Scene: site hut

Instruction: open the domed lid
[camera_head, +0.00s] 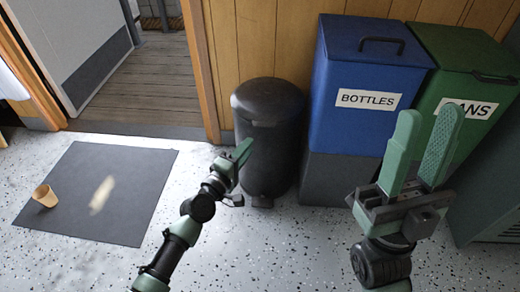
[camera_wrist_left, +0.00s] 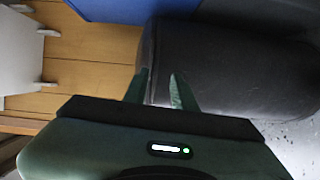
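The domed lid (camera_head: 267,98) is dark and sits closed on a black cylindrical bin (camera_head: 270,160) against the wooden wall. A small pedal (camera_head: 262,202) sticks out at the bin's foot. My left gripper (camera_head: 243,152) is at the bin's left front side, below the lid. In the left wrist view, the bin (camera_wrist_left: 235,65) lies sideways in the picture, and my left gripper's fingers (camera_wrist_left: 160,88) stand apart in front of its lid end. Nothing shows held between them; contact cannot be told. My right gripper (camera_head: 428,120) is raised at the right, open and empty.
A blue BOTTLES bin (camera_head: 350,120) and a green CANS bin (camera_head: 462,70) stand to the right of the black bin. A dark mat (camera_head: 125,170) with a tan cup (camera_head: 45,195) lies at the left. A doorway opens behind it. Speckled floor in front is clear.

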